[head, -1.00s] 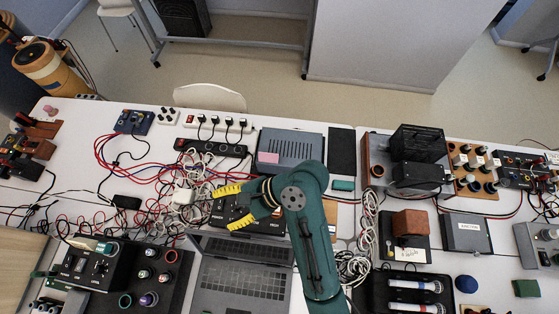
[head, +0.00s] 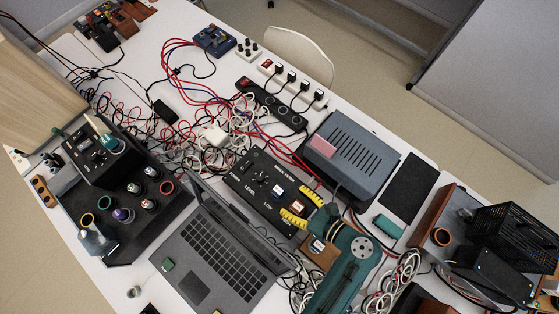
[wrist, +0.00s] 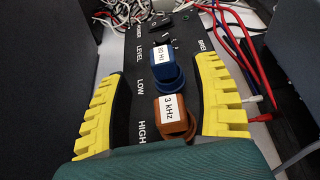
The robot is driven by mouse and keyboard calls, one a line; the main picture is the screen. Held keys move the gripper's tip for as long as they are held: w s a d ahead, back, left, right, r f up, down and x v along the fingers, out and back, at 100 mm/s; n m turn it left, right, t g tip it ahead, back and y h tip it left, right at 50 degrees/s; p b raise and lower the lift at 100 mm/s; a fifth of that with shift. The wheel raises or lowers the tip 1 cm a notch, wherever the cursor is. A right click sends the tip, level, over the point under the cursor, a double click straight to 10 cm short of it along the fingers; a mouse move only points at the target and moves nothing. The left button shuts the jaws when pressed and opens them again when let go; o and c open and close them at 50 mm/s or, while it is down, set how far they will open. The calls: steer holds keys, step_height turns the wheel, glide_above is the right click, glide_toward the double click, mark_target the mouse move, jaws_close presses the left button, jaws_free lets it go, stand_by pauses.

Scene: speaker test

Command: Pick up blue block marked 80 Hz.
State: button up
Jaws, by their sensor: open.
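The blue block (wrist: 167,72) with a white label stands on the black panel marked LEVEL, LOW and HIGH; its label is partly legible, ending in "Hz". An orange-brown block (wrist: 174,117) marked 3 kHz stands just nearer, between it and my wrist. My gripper (wrist: 160,60) is open, its yellow fingers on either side of both blocks, with gaps visible and nothing held. In the head view the blue block (head: 278,191) is beyond the fingertips of my gripper (head: 293,200), and the brown block (head: 299,202) is close to them.
A grey box (head: 352,155) with a pink pad stands beyond the panel, an open laptop (head: 210,255) in front of it. Tangled cables (head: 215,135) lie to the left. Red and blue leads (wrist: 257,75) run close to the right finger in the wrist view.

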mark_target(282, 194)
steer(key=x, duration=0.2)
steer(key=f+b+x, duration=0.1)
steer(key=x, duration=0.2)
steer(key=shift+s+d+b, duration=0.1)
steer(key=shift+b, duration=0.2)
steer(key=shift+w, duration=0.25)
jaws_close()
